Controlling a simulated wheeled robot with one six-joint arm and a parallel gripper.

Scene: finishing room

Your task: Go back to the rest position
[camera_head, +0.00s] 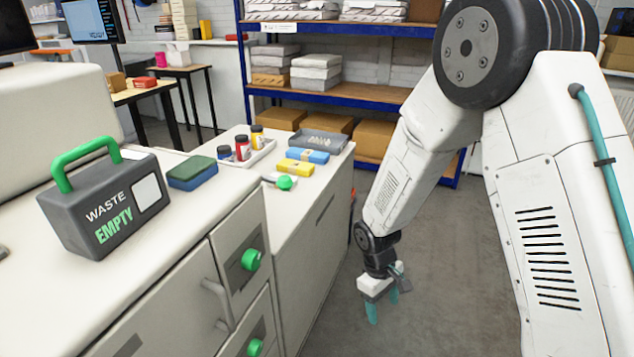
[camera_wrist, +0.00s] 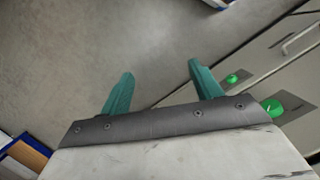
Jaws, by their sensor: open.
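My gripper (camera_head: 384,296) hangs low at the end of my arm, beside the white cabinet (camera_head: 312,262) and over the grey floor. In the wrist view its two teal fingers (camera_wrist: 158,92) stand apart with nothing between them. The gripper is open and empty. The fingers point down toward the floor in the head view, and they look clear of the cabinet front.
A waste box (camera_head: 108,205) with a green handle, a green-blue sponge (camera_head: 192,172), a white tray (camera_head: 262,153) with small jars, and yellow (camera_head: 294,167) and blue (camera_head: 308,155) packs stand on the counters. Green knobs (camera_head: 251,260) stick out. Blue shelving (camera_head: 340,98) stands behind. The floor (camera_head: 440,270) is clear.

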